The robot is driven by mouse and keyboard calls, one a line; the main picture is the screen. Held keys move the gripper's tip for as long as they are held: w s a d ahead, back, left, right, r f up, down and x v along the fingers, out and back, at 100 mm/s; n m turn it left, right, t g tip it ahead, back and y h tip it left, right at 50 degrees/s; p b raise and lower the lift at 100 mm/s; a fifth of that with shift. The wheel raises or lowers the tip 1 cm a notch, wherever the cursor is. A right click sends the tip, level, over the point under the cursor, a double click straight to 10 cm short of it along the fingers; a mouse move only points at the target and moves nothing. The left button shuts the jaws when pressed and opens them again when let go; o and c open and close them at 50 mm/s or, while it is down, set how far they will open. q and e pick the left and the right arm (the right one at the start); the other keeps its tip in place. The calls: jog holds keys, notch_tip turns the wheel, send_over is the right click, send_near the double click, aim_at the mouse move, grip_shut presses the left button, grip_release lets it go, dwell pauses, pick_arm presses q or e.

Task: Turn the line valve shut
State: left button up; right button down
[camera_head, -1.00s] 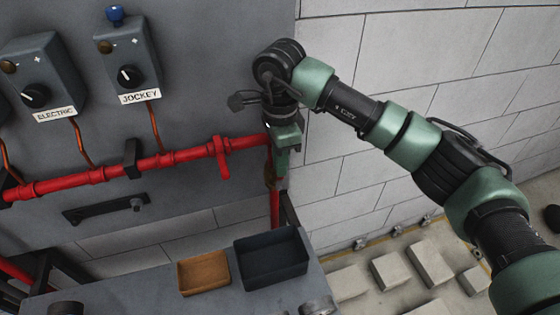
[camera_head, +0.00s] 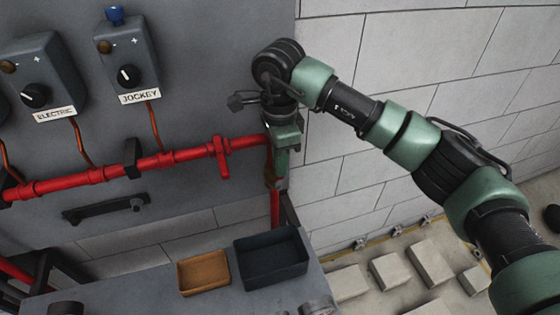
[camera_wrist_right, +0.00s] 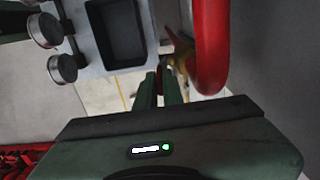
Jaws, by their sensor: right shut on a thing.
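A brass-coloured valve (camera_wrist_right: 180,56) sits against the red pipe in the right wrist view. In the head view a small brown-gold part of it (camera_head: 269,176) shows beside my right gripper (camera_head: 276,184), at the pipe's vertical run. My right gripper also shows in the wrist view (camera_wrist_right: 162,80), with its fingers closed on a narrow dark reddish part, apparently the valve's handle. The fingers and wrist hide much of the valve and its handle angle. My left gripper is out of view.
A red pipe (camera_head: 95,175) with a red lever (camera_head: 222,158) crosses the grey panel. A brown tray (camera_head: 203,274) and a dark tray (camera_head: 270,258) stand below on a grey surface. A block wall (camera_head: 400,60) is at the right.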

jog(key=a+h+b, duration=0.2)
jog(key=s+a+t+h+b, duration=0.1)
jog(key=h, duration=0.1)
jog(key=shift+a+f, duration=0.2)
jog(key=shift+f, duration=0.05)
jog(key=c, duration=1.5)
grip_release()
jog(key=shift+c, duration=0.2)
jog(key=shift+b, duration=0.3)
jog(key=b+v, duration=0.1)
jog(key=v, duration=0.6)
jog(key=shift+s+a+r, duration=0.15)
jog(key=shift+a+r, duration=0.05)
jog(key=shift+r, duration=0.1)
